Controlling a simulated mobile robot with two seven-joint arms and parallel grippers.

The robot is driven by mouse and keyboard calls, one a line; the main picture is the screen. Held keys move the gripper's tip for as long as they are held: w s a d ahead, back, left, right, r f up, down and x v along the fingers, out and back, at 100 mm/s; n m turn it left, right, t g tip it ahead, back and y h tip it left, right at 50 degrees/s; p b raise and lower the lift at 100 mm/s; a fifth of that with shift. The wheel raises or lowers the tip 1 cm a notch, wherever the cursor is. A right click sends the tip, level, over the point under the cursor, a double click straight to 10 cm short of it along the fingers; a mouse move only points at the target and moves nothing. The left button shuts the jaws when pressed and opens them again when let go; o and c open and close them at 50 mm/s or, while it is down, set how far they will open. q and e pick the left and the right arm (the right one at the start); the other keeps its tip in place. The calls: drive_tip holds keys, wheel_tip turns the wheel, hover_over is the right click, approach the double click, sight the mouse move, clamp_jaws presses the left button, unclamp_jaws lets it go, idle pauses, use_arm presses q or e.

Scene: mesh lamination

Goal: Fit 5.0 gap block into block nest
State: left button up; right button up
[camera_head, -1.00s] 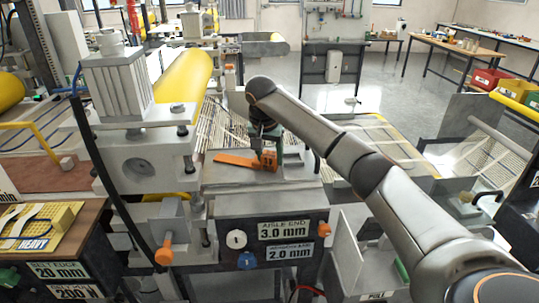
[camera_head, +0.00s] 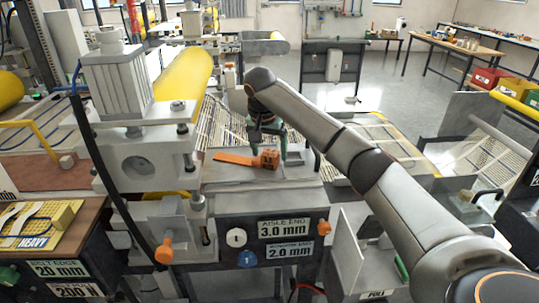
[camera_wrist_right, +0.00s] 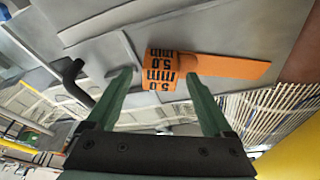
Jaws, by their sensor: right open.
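The orange 5.0 mm gap block (camera_head: 268,160) lies on the grey top of the machine's end housing in the head view, its flat orange tongue (camera_head: 233,158) pointing left. In the right wrist view the block (camera_wrist_right: 162,73) shows black "5.0 mm" print, with the tongue (camera_wrist_right: 232,67) to the right. My right gripper (camera_head: 268,148) is at the block, and in the wrist view its two green fingers (camera_wrist_right: 160,80) are spread wide, one either side of the block, with gaps visible. I cannot clearly make out the block nest. My left gripper is not in view.
Yellow rollers (camera_head: 183,75) and a grey press block (camera_head: 150,160) stand to the left. Signs reading 3.0 mm (camera_head: 284,229) and 2.0 mm (camera_head: 290,251) are on the housing front. A black bent handle (camera_wrist_right: 75,80) is close to the left finger.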

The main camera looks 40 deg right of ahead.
drive_tip(key=v, duration=1)
drive_tip(key=shift+r, duration=0.2)
drive_tip(key=shift+a, duration=0.1)
